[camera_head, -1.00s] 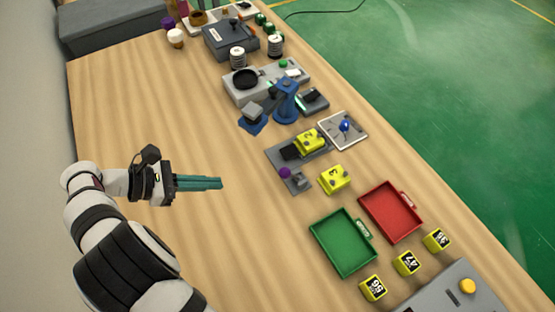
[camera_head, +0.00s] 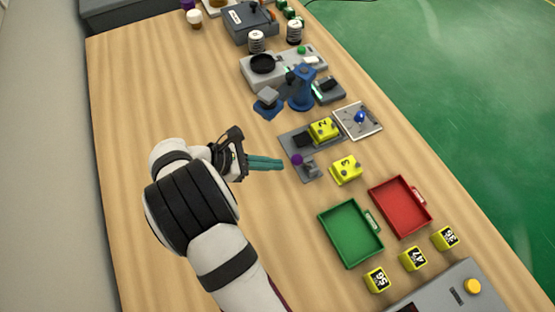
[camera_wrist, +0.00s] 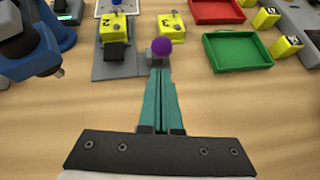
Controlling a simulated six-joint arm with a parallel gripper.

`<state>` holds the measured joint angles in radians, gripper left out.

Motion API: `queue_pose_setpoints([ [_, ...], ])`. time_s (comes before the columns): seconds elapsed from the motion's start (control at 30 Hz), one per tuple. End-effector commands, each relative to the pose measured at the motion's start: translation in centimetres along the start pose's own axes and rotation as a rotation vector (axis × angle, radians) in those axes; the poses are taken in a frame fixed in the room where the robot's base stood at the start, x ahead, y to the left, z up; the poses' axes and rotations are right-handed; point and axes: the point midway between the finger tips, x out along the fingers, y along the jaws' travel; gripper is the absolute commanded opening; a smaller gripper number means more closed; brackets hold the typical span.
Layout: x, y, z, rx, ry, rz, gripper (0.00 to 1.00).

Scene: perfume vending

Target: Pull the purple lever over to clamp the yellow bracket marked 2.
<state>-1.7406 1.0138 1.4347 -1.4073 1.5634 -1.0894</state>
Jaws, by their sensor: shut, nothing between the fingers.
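The yellow bracket marked 2 (camera_head: 323,130) sits on a grey clamp fixture (camera_head: 293,146); the bracket also shows in the wrist view (camera_wrist: 114,27). The lever's purple knob (camera_head: 297,159) stands at the near end of the fixture, and in the wrist view the knob (camera_wrist: 161,46) appears just beyond my fingertips. My gripper (camera_head: 282,164), with teal fingers, is shut and empty. Its tips are close to the knob, on its left in the head view; I cannot tell whether they touch. The lever's shaft is mostly hidden behind the fingers in the wrist view.
A yellow bracket marked 3 (camera_head: 346,169) stands close beside the fixture. A green tray (camera_head: 324,212) and a red tray (camera_head: 374,193) lie nearby. A blue device (camera_head: 302,88) stands on the other side. The table left of the fixture is clear.

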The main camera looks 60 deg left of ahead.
Motion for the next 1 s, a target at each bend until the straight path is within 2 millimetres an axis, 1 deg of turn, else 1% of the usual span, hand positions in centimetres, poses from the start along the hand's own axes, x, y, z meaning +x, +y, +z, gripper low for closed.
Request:
queue_pose_setpoints([
  [0.1, 0.7, 0.0, 0.8, 0.0, -0.001, -0.001, 0.0],
  [0.2, 0.9, 0.0, 0.9, -0.001, 0.0, 0.0, 0.0],
  [0.57, 0.9, 0.0, 1.0, -0.001, 0.005, -0.001, 0.0],
  [1.0, 1.1, 0.1, 2.0, -0.011, 0.086, -0.013, 0.0],
])
